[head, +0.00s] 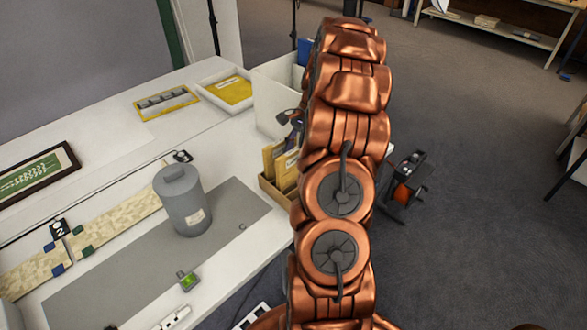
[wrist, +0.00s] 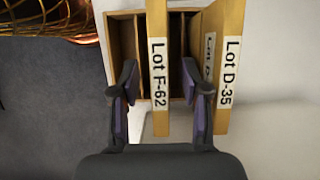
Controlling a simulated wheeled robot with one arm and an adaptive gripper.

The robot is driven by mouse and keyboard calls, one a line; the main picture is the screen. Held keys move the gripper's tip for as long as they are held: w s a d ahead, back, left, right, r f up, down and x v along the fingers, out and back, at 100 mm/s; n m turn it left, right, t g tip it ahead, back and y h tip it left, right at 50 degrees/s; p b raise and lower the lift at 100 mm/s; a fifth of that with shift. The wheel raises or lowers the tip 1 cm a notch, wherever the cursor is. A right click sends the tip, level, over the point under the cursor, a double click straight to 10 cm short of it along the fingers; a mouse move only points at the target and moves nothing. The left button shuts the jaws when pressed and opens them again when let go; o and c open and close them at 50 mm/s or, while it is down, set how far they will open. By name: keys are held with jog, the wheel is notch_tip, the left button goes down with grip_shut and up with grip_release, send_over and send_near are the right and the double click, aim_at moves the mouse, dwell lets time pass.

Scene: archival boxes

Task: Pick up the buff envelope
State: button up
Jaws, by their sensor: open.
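Several buff-yellow envelopes stand upright in a wooden slotted box. In the wrist view one labelled "Lot F-62" (wrist: 157,125) stands between the fingers of my gripper (wrist: 158,72). The fingers are open, with a gap on each side of it. Another envelope labelled "Lot D-35" (wrist: 222,100) is to the right, outside the right finger, with a further label partly hidden behind it. Both look buff; I cannot tell from colour which one the task means. In the head view the envelopes (head: 269,163) show left of my arm, which hides part of them.
The wooden box (head: 268,191) stands at the white table's right edge. Nearby are a white bin (head: 271,92), a tray with a yellow folder (head: 232,90) and a grey canister (head: 183,205) on a grey mat (head: 110,270). Open floor (head: 465,170) lies right.

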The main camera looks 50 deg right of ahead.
jog(key=shift+x, duration=1.15)
jog(key=shift+f, duration=0.25)
jog(key=shift+c, duration=0.4)
grip_shut()
